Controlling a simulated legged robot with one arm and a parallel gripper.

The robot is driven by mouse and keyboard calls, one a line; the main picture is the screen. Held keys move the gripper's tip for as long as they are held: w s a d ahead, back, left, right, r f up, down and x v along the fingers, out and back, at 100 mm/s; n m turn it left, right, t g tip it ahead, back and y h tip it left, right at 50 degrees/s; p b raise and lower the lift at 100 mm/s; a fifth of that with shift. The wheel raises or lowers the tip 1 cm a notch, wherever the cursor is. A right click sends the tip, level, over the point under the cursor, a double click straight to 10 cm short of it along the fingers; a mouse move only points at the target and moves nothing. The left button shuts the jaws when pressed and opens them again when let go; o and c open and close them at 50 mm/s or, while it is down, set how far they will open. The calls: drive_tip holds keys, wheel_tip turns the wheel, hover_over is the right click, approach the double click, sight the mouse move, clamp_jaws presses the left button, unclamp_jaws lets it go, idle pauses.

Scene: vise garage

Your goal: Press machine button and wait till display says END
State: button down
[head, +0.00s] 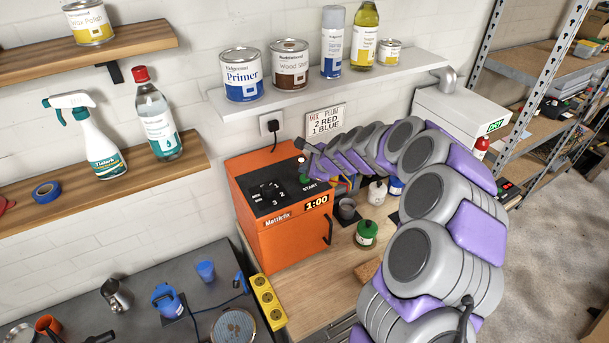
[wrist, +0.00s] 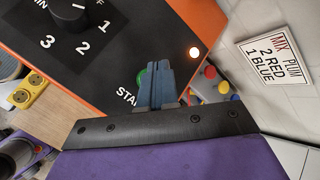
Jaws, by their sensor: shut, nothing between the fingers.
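The orange machine (head: 275,240) stands on the wooden bench with a black top panel, a knob and the label START. Its front display (head: 317,201) reads 1:00. In the wrist view the green start button (wrist: 141,78) shows partly behind my gripper (wrist: 155,72), whose blue-grey fingers are shut and empty. The fingertips are over or at the button; I cannot tell whether they touch it. A small lamp (wrist: 193,52) on the panel glows. In the head view my gripper (head: 305,147) is at the machine's top right corner.
A shelf of cans (head: 330,78) hangs above. A white box (head: 462,108) with a green DRY label stands behind my arm.

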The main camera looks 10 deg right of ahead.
sight(305, 180)
wheel_tip(305, 180, up, 5)
drive_tip(key=p, duration=0.4)
idle(0.4)
idle(0.6)
drive_tip(key=shift+s+a, duration=0.15)
drive_tip(key=shift+a, duration=0.05)
drive_tip(key=s+a+f+n+g+b, duration=0.1)
drive_tip(key=s+a+n+g+b, duration=0.2)
drive_tip(key=s, duration=0.5)
drive_tip(key=s+a+f+n+b, duration=0.1)
drive_tip(key=s+a+n+b, duration=0.3)
drive_tip(key=s, duration=0.3)
drive_tip(key=s+a+f+n+g+b, duration=0.1)
drive_tip(key=s+a+n+g+b, duration=0.1)
drive_tip(key=s+n+b, duration=0.45)
drive_tip(key=s+d+f+n+g+h+b, duration=0.1)
drive_tip(key=s+d+f+n+b, duration=0.1)
drive_tip(key=s, duration=0.8)
drive_tip(key=s+d+f+n+g+h+b, duration=0.2)
drive_tip(key=s+d+f+n+b, duration=0.1)
drive_tip(key=s, duration=0.7)
drive_tip(key=s+d+f+n+g+h+b, duration=0.1)
drive_tip(key=s+d+f, duration=0.3)
drive_tip(key=s, duration=0.6)
wheel_tip(305, 180, down, 2)
drive_tip(key=shift+f+n+g+h+b, duration=0.3)
drive_tip(key=shift+n+g+b, duration=0.1)
drive_tip(key=shift+n+b, duration=0.35)
